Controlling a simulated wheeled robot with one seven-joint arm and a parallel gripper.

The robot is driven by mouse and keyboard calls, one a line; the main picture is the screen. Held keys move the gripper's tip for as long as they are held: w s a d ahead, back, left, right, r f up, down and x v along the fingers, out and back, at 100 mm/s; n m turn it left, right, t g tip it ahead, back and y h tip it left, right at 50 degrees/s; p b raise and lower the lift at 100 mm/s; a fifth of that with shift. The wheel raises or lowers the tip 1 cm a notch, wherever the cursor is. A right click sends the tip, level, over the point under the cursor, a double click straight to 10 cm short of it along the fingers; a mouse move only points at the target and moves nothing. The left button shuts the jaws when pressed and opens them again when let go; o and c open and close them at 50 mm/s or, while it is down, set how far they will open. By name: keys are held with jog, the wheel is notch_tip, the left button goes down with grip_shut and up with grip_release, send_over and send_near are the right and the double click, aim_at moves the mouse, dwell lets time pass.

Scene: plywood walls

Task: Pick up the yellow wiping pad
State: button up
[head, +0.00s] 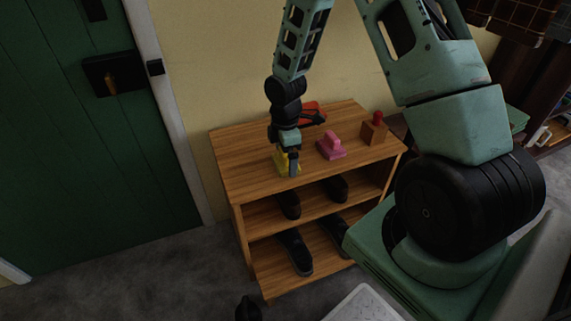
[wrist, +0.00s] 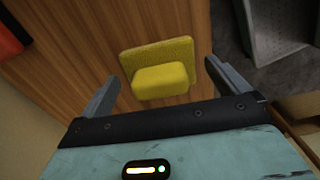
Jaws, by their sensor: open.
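The yellow wiping pad (head: 281,164) lies on top of the wooden shelf unit (head: 237,153), near its front left part. In the wrist view the pad (wrist: 156,51) shows a flat base with a raised block-shaped grip (wrist: 160,80) on it. My gripper (head: 288,163) is over the pad in the head view and partly covers it. In the wrist view my gripper (wrist: 160,85) is open, with one finger on each side of the raised grip and a gap on both sides. I cannot tell the exact height of the fingertips.
A pink pad-like thing (head: 331,146) and a wooden block with a red knob (head: 374,129) stand to the right on the shelf top. A red-orange thing (head: 313,112) lies behind my gripper. Dark shoes (head: 295,251) sit on the shelves below. A green door (head: 80,150) is left.

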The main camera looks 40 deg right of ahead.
jog(key=shift+f, duration=0.75)
jog(key=shift+r, duration=0.1)
jog(key=c, duration=0.9)
notch_tip(320, 180, up, 10)
jog(key=p, duration=0.3)
jog(key=o, duration=0.3)
jog(key=shift+c, duration=1.1)
jog(key=shift+a, duration=0.1)
